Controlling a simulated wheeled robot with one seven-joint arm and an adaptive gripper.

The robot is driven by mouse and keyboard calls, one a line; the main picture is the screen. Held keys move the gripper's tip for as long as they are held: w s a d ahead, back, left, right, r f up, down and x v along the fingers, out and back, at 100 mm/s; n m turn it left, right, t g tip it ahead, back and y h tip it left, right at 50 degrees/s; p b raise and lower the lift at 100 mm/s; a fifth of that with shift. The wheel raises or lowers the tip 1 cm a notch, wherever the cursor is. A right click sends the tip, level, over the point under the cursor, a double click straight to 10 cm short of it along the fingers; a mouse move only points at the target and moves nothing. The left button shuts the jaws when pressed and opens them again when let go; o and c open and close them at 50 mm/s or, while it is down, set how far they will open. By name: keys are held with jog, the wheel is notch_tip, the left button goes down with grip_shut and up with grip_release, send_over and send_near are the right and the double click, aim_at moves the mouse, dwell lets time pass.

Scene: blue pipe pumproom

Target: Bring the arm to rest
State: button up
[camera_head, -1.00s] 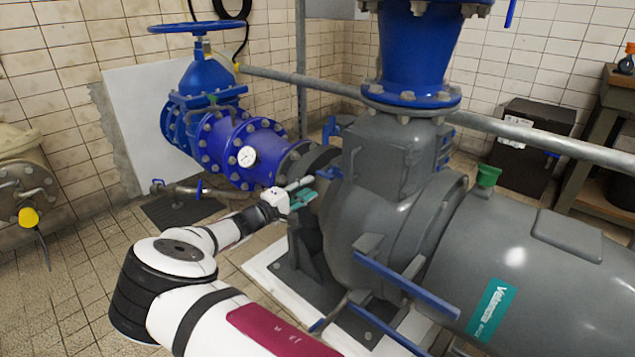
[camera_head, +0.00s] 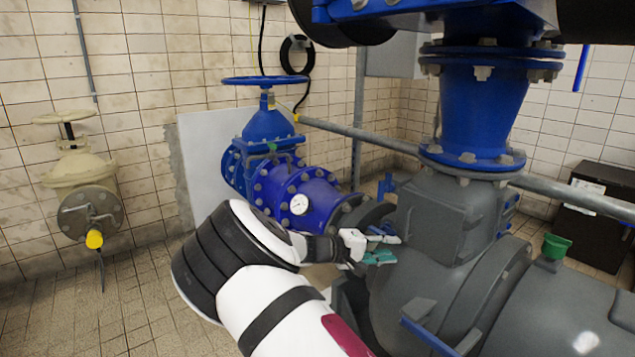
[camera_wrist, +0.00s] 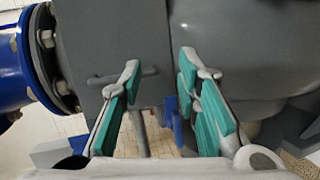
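My gripper (camera_head: 376,247) has teal finger pads and is at the end of my white and black arm, in front of the grey pump casing in the head view. In the wrist view my gripper (camera_wrist: 160,95) has its two fingers spread apart, with nothing between the pads. The grey pump (camera_wrist: 215,40) fills the background behind the fingers there. Whether a finger touches the pump, I cannot tell.
The grey pump casing (camera_head: 450,225) stands close to my arm. A blue pipe with a gauge (camera_head: 299,204) and a blue handwheel valve (camera_head: 265,81) are behind it. A beige valve (camera_head: 82,180) is at the left wall. Tiled floor (camera_head: 130,310) is clear at lower left.

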jog(key=s+d+r+m+g+y, duration=0.2)
jog(key=s+d+r+g+y, duration=0.15)
jog(key=s, duration=0.65)
jog(key=s+d+r+m+g+y, duration=0.25)
jog(key=s+d+r+y, duration=0.2)
jog(key=s, duration=0.65)
jog(key=s+a+r+y, duration=0.2)
jog(key=s+a, duration=0.1)
jog(key=s, duration=0.7)
jog(key=s+a+r+n+t+y, duration=0.1)
jog(key=s+a+r+y, duration=0.1)
jog(key=s, duration=0.9)
jog(key=s+a+r+y, duration=0.2)
jog(key=s+a, duration=0.1)
jog(key=s, duration=0.7)
notch_tip(320, 180, up, 32)
jog(key=t+p, duration=0.4)
jog(key=p, duration=2.6)
jog(key=shift+w+d, duration=0.15)
jog(key=shift+d, duration=0.15)
